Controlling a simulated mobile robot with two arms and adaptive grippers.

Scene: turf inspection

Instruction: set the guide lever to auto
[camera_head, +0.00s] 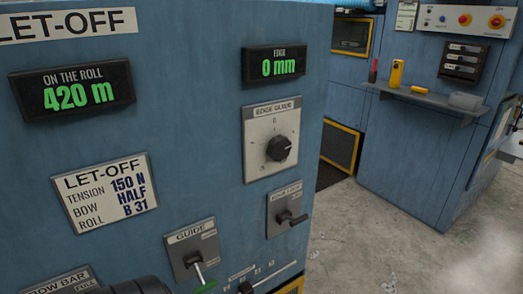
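The guide lever (199,272) sits on a grey plate labelled GUIDE (190,237), low on the blue let-off cabinet. Its pale shaft points down and slightly right to a green tip at the bottom edge of the picture. The small position labels on the plate are too small to read. A dark rounded shape at the bottom edge, left of the lever, may be part of my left arm; no fingers show there. Neither gripper can be made out.
An edge guide dial (279,148) and a small black-handled lever (291,219) are to the right of the guide plate. The edge display (274,64) reads 0 mm. A shelf (422,97) with tools is on a blue cabinet behind. Grey floor is clear at right.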

